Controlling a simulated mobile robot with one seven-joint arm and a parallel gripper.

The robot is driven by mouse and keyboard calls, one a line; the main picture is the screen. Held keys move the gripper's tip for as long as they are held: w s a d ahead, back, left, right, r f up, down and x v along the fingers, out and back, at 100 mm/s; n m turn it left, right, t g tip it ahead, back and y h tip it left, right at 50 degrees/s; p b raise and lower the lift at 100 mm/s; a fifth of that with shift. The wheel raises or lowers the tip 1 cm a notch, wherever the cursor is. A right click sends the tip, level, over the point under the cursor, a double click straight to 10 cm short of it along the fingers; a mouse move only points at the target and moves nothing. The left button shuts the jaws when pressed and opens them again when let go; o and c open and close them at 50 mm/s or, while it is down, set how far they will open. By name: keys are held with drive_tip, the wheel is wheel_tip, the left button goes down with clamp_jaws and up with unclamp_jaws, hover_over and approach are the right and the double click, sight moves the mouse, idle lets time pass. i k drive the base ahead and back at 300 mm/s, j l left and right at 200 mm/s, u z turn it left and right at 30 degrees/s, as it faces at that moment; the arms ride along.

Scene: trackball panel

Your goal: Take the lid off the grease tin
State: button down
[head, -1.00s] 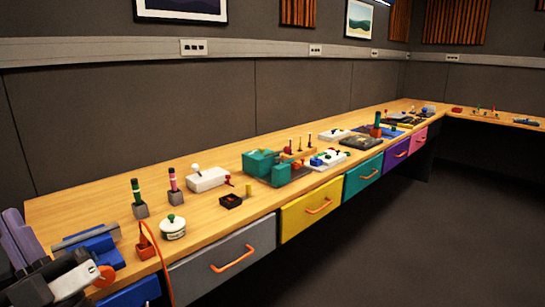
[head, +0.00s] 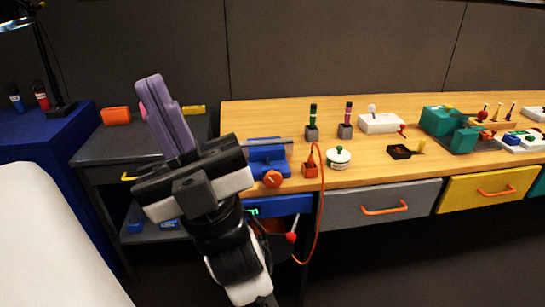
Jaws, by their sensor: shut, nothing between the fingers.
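The grease tin (head: 338,163) is a small round white tin with dark lettering. It stands upright on the wooden bench near its front edge. Its lid (head: 339,154) is on top, pale with a round green knob. My gripper (head: 152,84) is shut and empty, with its lavender fingers pointing up. It is well to the left of the tin in the picture, apart from it. My arm hides part of the area behind it.
A blue vise (head: 267,157) and an orange block with a looping orange cable (head: 310,168) stand left of the tin. Two upright handles (head: 312,122) are behind it. A black tray (head: 400,152) is to the right. Bare wood lies between them.

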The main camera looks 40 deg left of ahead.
sight(339, 154)
drive_tip(key=i+l+u, duration=0.1)
drive_tip(key=i, duration=0.35)
drive_tip(key=i+l, duration=0.35)
drive_tip(key=i+u, duration=0.15)
drive_tip(key=u, duration=1.2)
drive_tip(key=i+u, duration=0.15)
drive_tip(key=i, duration=0.35)
